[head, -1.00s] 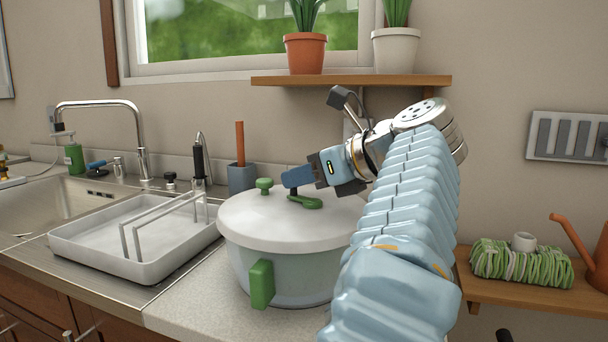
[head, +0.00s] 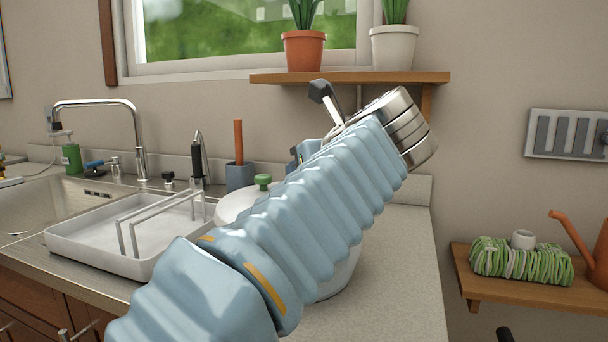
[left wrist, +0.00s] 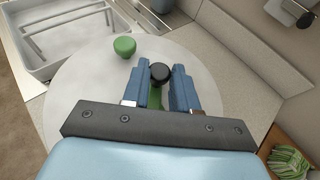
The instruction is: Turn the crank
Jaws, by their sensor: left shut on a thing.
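The white salad-spinner-like pot has a round white lid (left wrist: 85,90) with a green knob (left wrist: 124,46), which also shows in the head view (head: 263,179). The crank is a green arm (left wrist: 155,98) topped by a black knob (left wrist: 160,75) on the lid. My left gripper (left wrist: 160,70) has its two blue fingers on either side of the black knob and is shut on it. In the head view my left arm covers the crank, most of the gripper and much of the pot. My right gripper is not in view.
A white tray (head: 75,240) with a wire rack stands on the sink's drainboard to the left of the pot. A grey-blue holder (head: 240,176) stands behind it. The countertop (head: 405,270) right of the pot is clear. A shelf with plants (head: 350,77) hangs above.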

